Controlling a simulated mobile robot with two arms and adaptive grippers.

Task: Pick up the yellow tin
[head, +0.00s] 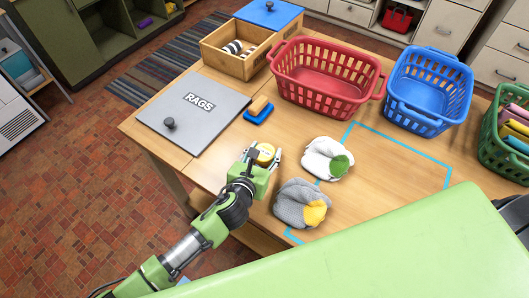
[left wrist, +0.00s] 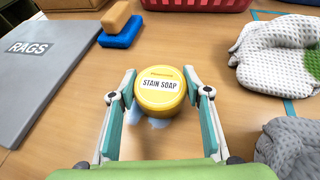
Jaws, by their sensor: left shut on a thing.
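The yellow tin (head: 265,152) is round, with a white label reading "STAIN SOAP" in the left wrist view (left wrist: 160,91). It is between the fingers of my left gripper (head: 263,157), which is shut on it over the near left part of the wooden table (head: 228,172). In the left wrist view my gripper's fingers (left wrist: 159,82) flank the tin on both sides. The frames do not clearly show whether its base touches the table. My right gripper is not in view.
A grey RAGS lid (head: 185,120) and an orange-and-blue sponge pair (head: 259,115) lie beyond the tin. Two cloth bundles (head: 322,160) (head: 290,207) lie to its right. Red (head: 300,95), blue (head: 405,110) and green (head: 488,145) baskets and a wooden box (head: 240,67) stand farther back.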

